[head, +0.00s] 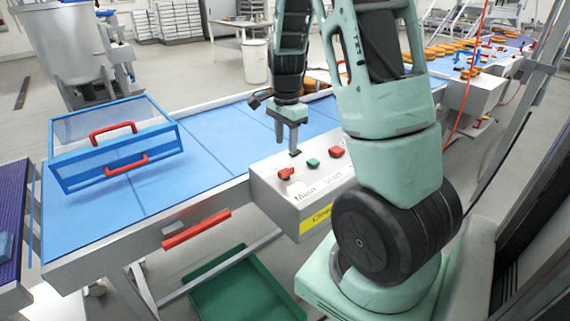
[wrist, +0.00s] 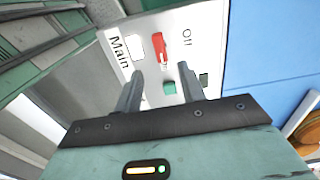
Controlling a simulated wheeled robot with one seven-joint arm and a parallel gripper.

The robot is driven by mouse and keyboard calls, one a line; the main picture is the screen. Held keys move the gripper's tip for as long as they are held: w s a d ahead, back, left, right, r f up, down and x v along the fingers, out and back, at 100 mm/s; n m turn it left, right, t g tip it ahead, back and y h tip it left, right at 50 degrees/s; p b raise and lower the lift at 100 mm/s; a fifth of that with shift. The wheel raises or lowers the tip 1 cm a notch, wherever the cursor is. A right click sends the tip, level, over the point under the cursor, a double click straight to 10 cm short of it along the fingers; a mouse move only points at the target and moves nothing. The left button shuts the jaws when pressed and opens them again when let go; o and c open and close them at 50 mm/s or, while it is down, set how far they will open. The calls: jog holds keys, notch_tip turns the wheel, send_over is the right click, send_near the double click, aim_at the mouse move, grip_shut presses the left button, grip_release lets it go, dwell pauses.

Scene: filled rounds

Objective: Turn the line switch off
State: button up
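A white control box (head: 300,200) stands at the near side of the blue conveyor, with "Main" and "Start" lettering and a yellow label on its front. A red switch (head: 286,173) sits at its left end; in the wrist view the red switch (wrist: 158,45) lies between the words "Main" and "Off". A green button (head: 313,163) sits beside it and also shows in the wrist view (wrist: 169,88). My gripper (head: 287,147) points down over the box's back left part. In the wrist view my gripper (wrist: 160,70) is open and empty, the red switch just beyond its fingertips.
Another red control (head: 337,151) sits at the box's right. A red bar (head: 196,229) is on the conveyor's front edge, above a green bin (head: 245,290).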

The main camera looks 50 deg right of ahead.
aim_at(286, 169)
notch_tip(286, 169, down, 9)
jog(key=shift+r+p, duration=0.1)
jog(key=shift+p, duration=0.2)
grip_shut()
